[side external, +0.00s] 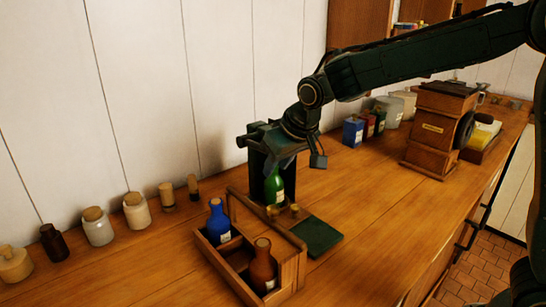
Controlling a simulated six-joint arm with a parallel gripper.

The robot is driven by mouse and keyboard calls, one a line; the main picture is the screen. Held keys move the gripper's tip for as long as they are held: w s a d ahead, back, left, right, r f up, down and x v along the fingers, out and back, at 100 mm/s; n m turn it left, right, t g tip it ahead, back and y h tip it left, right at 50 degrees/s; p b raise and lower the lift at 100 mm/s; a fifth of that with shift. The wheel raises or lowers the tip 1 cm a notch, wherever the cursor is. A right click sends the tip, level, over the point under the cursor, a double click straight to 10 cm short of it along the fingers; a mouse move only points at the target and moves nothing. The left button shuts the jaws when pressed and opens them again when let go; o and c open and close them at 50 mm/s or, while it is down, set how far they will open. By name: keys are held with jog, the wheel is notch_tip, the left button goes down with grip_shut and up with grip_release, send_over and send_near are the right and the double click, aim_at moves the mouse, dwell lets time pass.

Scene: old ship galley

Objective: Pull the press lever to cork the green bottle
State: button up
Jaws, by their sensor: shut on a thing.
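The dark press (257,172) stands upright on the wooden counter near the wall. The green bottle (275,189) stands upright at the press, under its head; its mouth is hidden by the dark parts above. My gripper (284,156) is at the top of the press, above the green bottle. It is shut on the press lever, though the fingers and lever merge into one dark shape and the exact grip is hard to see. Whether a cork sits in the bottle neck is hidden.
A wooden caddy (301,262) with a blue bottle (218,224) and a brown bottle (263,268) stands in front. A dark green pad (315,237) lies beside it. Several jars line the wall; a wooden grinder-like box (436,125) stands right.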

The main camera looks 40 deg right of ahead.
jog(key=shift+w+r, duration=0.25)
jog(key=shift+r, duration=0.55)
jog(key=shift+w+r, duration=0.2)
jog(key=shift+r, duration=0.6)
jog(key=shift+r, duration=0.1)
jog(key=shift+w+r, duration=0.5)
jog(key=shift+r, duration=0.3)
jog(key=shift+c, duration=0.2)
jog(key=shift+w+r, duration=0.15)
jog(key=shift+r, duration=0.2)
grip_shut()
jog(key=shift+f, duration=0.1)
jog(key=shift+s+f, duration=0.6)
jog(key=shift+s, duration=0.25)
